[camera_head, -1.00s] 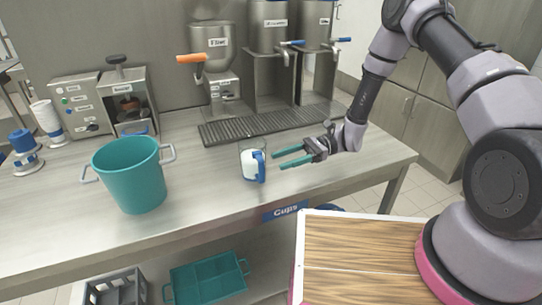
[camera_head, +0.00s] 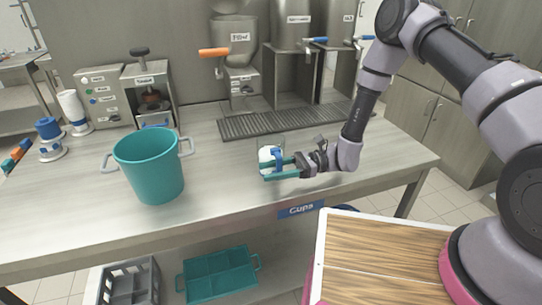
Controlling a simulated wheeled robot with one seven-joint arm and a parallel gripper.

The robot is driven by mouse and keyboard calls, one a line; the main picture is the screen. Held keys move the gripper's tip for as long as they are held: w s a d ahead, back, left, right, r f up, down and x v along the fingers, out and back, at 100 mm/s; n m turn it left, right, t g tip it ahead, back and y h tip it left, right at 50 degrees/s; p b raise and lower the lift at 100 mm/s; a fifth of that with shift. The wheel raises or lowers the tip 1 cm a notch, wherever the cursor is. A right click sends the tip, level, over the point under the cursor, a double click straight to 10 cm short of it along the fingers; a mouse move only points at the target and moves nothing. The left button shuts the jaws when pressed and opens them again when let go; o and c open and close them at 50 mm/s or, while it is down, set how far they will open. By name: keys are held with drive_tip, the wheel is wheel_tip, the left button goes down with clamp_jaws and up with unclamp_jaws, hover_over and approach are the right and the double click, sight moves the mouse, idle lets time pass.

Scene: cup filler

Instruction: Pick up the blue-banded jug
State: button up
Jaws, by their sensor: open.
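The blue-banded jug (camera_head: 265,153) stands on the steel counter (camera_head: 220,190) in the head view. It is clear at the top, with white contents and a blue handle on its right side. My gripper (camera_head: 277,169) has teal fingers and reaches in from the right. The fingers are open and lie level around the jug's handle side, with the near finger in front of the jug's lower part. The far finger is partly hidden, and I cannot tell whether either finger touches the jug.
A large teal bucket (camera_head: 150,180) stands left of the jug. A drip grate (camera_head: 285,120) and dispensers with an orange lever (camera_head: 214,52) stand behind. A teal tray (camera_head: 218,273) and a grey crate (camera_head: 131,285) are below the counter. The counter between bucket and jug is clear.

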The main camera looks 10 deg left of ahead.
drive_tip(key=shift+s+a, duration=0.2)
drive_tip(key=shift+a, duration=0.2)
clamp_jaws()
idle(1.2)
